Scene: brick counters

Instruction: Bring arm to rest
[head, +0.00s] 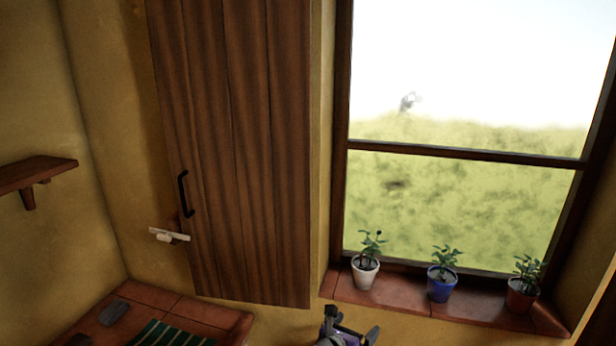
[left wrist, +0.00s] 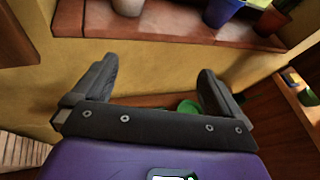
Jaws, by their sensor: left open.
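My left gripper (head: 350,329) shows at the bottom edge of the head view, below the window sill. In the left wrist view its two dark fingers (left wrist: 158,70) are spread apart with nothing between their tips. The wrist's purple body fills the bottom of that view. Most of my left arm is out of the head view. My right gripper is in neither view.
A wooden cupboard door (head: 240,150) with a black handle hangs left of the window. Three potted plants, white (head: 365,272), blue (head: 441,284) and red-brown (head: 522,294), stand on the brick sill (head: 400,302). A brick counter (head: 185,308) bears a green striped cloth (head: 165,334).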

